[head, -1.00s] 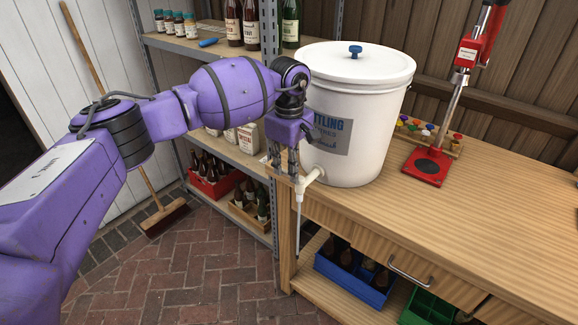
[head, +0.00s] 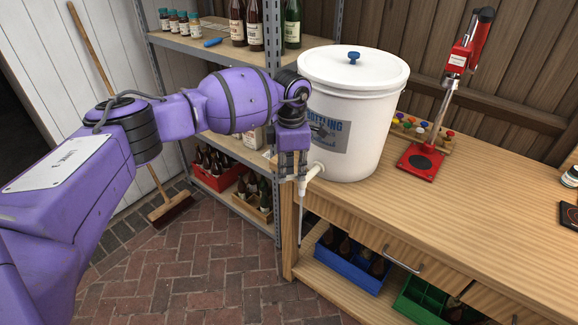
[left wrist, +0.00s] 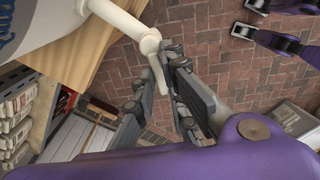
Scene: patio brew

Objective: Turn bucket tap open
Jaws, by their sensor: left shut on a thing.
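The white bottling bucket (head: 349,112) stands on the wooden bench with its lid on. Its white tap (head: 313,171) sticks out low on the near side, over the bench's left end. My left gripper (head: 291,178) is at the tap's outer end, shut on the tap handle. In the left wrist view, the white tap (left wrist: 149,43) reaches in from the top, and my left gripper's dark fingers (left wrist: 156,85) stand either side of its handle (left wrist: 158,72), which they partly hide. My right gripper (left wrist: 250,19) shows at the top right of that view, its fingers apart, empty.
The bench (head: 440,215) carries a red bottle capper (head: 420,162) right of the bucket. A metal shelf (head: 215,42) with bottles stands behind my left arm. Blue (head: 350,268) and green (head: 425,302) crates sit under the bench. The brick floor (head: 180,265) is clear in front.

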